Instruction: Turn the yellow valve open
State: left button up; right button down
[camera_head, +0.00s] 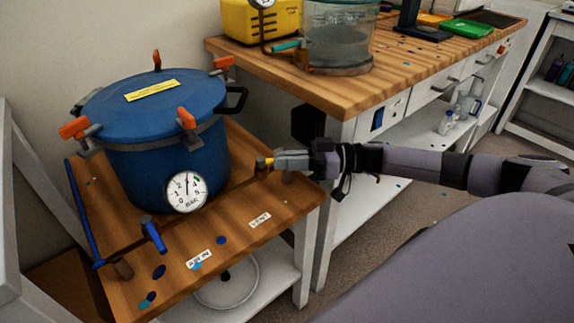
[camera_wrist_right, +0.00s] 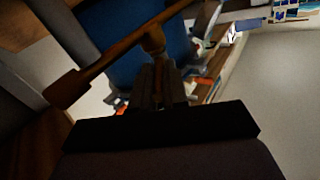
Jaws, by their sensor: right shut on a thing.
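The yellow valve (camera_head: 264,163) is on the pipe at the right of the blue pressure pot (camera_head: 168,160), above the stand's wooden top. My right gripper (camera_head: 275,161) reaches it from the right and is shut on it; the fingers hide part of the handle. In the right wrist view my fingers (camera_wrist_right: 158,88) close around a stem below a brownish pipe (camera_wrist_right: 120,58); that view is dark, so the handle's angle is hard to tell. The pot's dial gauge (camera_head: 186,191) faces front. My left gripper is not in view.
A blue-handled valve (camera_head: 153,235) stands at the front left of the pot. Labels (camera_head: 260,220) lie on the stand's top (camera_head: 225,262). A workbench (camera_head: 370,92) with a clear vacuum chamber (camera_head: 338,40) and a yellow pump (camera_head: 245,20) is behind my right arm.

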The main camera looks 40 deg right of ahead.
dwell(0.5)
jog(key=c, duration=1.1)
grip_release()
jog(key=shift+c, duration=0.2)
